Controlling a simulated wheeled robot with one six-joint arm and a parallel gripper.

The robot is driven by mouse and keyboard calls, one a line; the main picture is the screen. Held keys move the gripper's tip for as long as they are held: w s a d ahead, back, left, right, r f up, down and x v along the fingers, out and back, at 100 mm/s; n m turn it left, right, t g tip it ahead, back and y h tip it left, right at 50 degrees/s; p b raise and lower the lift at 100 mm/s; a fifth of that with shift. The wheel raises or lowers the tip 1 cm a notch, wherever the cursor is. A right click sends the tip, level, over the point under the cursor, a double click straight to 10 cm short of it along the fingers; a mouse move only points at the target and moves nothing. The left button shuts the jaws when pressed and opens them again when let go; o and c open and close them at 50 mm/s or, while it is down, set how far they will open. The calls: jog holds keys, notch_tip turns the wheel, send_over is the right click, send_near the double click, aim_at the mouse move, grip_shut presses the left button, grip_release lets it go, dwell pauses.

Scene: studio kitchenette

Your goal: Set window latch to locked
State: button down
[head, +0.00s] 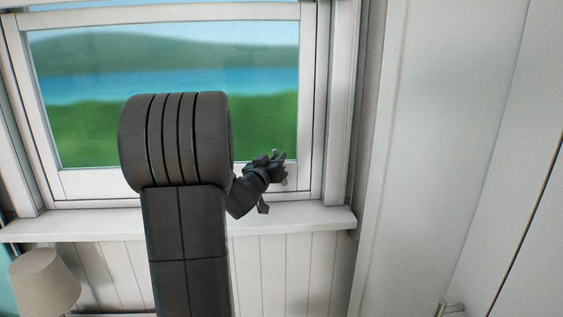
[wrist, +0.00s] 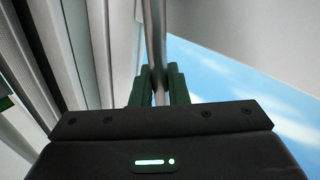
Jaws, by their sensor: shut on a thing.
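The window latch shows in the wrist view as a slim grey metal handle (wrist: 154,30) running up from between the fingers of my gripper (wrist: 159,82). The two dark green fingers are shut on it, one on each side. In the head view my gripper (head: 279,158) is at the lower right of the window (head: 312,120), by the frame. Small metal bits of the latch (head: 284,181) show beside it there. My gripper hides most of the latch, so I cannot tell whether it is set to locked.
The white window sill (head: 300,217) runs just below my gripper. A lamp with a beige shade (head: 45,280) stands at the lower left. A pale, flat panel (head: 450,120) fills the right side. My arm covers the window's lower middle.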

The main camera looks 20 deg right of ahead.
jog(key=w+a+f+n+t+y+b, duration=0.1)
jog(key=a+f+n+t+b, duration=0.4)
jog(key=n+b, duration=0.7)
jog(key=shift+w+n+t+y+b, duration=0.15)
jog(key=shift+n+t+y+b, duration=0.2)
jog(key=shift+n+t+y, duration=0.5)
jog(key=shift+a, duration=0.15)
jog(key=c, duration=1.5)
grip_release()
jog(key=shift+r, duration=0.15)
